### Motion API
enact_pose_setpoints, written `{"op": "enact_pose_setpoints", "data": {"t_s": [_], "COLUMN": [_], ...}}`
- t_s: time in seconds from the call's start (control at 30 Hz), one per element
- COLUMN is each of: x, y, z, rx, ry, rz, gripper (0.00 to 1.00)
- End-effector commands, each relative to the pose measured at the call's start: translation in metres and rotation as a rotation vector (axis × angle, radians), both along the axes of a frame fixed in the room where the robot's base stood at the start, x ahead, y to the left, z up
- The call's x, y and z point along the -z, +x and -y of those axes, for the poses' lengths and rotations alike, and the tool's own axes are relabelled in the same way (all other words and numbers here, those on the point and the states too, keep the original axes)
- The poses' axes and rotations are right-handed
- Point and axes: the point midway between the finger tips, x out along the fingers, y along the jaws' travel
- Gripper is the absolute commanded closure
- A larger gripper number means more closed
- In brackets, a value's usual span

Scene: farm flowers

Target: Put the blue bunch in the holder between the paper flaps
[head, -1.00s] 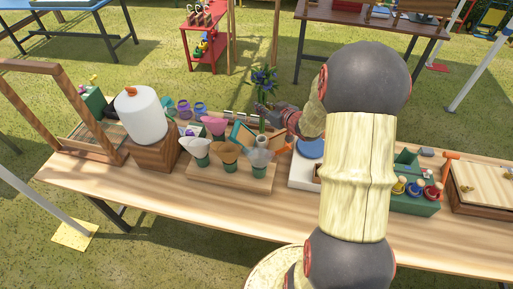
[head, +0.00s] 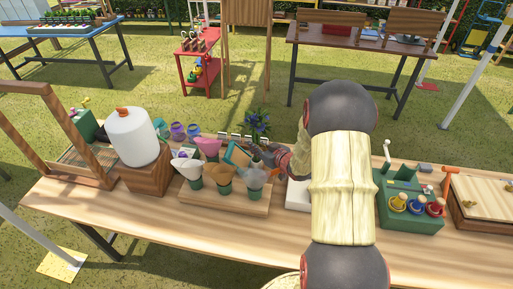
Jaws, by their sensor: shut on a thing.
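The blue bunch (head: 257,122), blue flowers with green leaves, stands roughly upright above the back of the holder row. My gripper (head: 263,154) is shut on its stems, coming in from the right; the fingertips are small and partly hidden. Several green holders with paper flaps stand on a wooden board (head: 228,203). The front ones have white flaps (head: 186,167), brown flaps (head: 217,173) and greyish flaps (head: 255,178). Behind are pink flaps (head: 209,147) and teal flaps (head: 237,155). The lower stem ends are hidden, so I cannot tell whether they are between any flaps.
A white jug (head: 132,137) on a wooden block and a wooden frame (head: 62,130) stand left. Purple jars (head: 185,130) sit behind the holders. A green caddy with coloured bottles (head: 410,205) is right of my arm. The table's front strip is clear.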

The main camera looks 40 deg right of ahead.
Motion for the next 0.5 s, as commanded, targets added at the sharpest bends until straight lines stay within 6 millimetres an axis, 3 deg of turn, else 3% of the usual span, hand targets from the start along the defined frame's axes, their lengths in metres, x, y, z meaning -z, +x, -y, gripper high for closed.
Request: {"op": "enact_pose_setpoints", "data": {"t_s": [0.23, 0.27, 0.5], "x": [0.002, 0.0026, 0.0017], "y": [0.0001, 0.0, -0.0001], "z": [0.0001, 0.0, 0.0], "rx": [0.0, 0.0, 0.0], "ry": [0.0, 0.0, 0.0], "rz": [0.001, 0.0, 0.0], "gripper": [1.0, 0.82, 0.69]}}
